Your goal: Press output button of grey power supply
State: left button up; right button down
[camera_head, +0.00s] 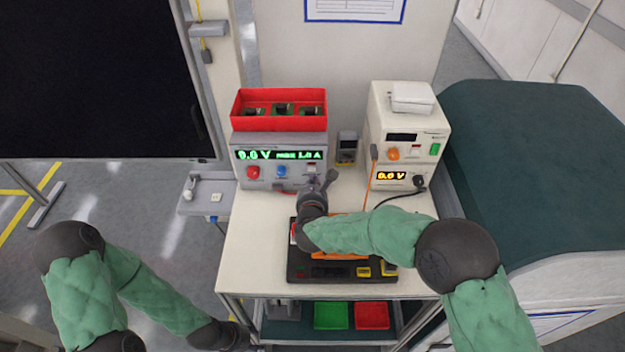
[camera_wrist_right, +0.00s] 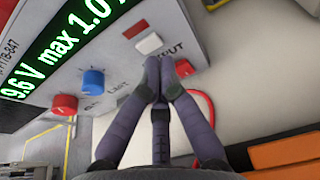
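The grey power supply (camera_head: 280,150) stands at the back left of the trolley top, its green display lit. The wrist view shows its panel (camera_wrist_right: 115,45) close up, reading 9.6 V max 1.0 A. A white button (camera_wrist_right: 149,43) sits on this panel above the partly covered lettering "...PUT". My right gripper (camera_head: 330,176) is at the panel's right side; in the wrist view its fingertips (camera_wrist_right: 159,72) are together, with nothing between them, just below the white button. I cannot tell whether they touch the panel. My left arm hangs at the lower left; its gripper is out of sight.
A red bin (camera_head: 279,122) rests on the grey supply. A cream supply (camera_head: 376,130) with an orange lead stands at right, a small meter (camera_head: 346,147) between them. A dark board (camera_head: 298,272) lies in front under my right arm. A red lead (camera_wrist_right: 209,100) runs beside my fingers.

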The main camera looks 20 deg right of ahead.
jog(key=shift+w+d, duration=0.2)
jog(key=shift+w, duration=0.4)
